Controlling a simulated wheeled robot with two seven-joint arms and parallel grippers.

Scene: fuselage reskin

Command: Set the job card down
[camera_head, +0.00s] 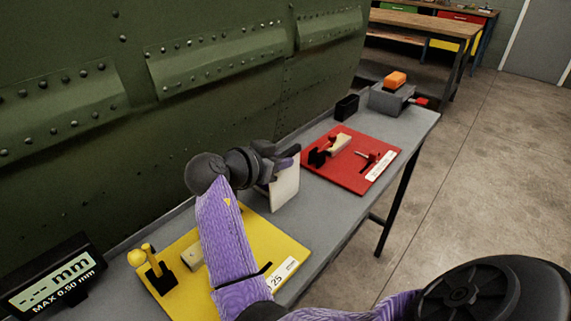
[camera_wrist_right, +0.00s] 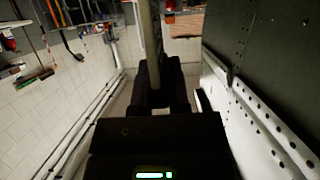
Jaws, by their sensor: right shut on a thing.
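The job card (camera_head: 285,188) is a pale cream panel in the head view, standing roughly upright above the grey bench between the yellow and red boards. My right gripper (camera_head: 280,160) is shut on its upper part; whether the card's lower edge touches the bench I cannot tell. In the right wrist view, the fingers of my right gripper (camera_wrist_right: 158,85) are closed around the card (camera_wrist_right: 150,35), which shows as a narrow strip nearly edge-on. My left gripper is in neither view.
The grey bench (camera_head: 335,225) runs along the green riveted fuselage (camera_head: 215,65). A yellow board (camera_head: 275,240) lies nearer, a red board (camera_head: 345,180) farther along. A black block (camera_head: 346,107) and a grey box (camera_head: 390,98) stand at the far end. A gauge display (camera_head: 50,285) stands at lower left.

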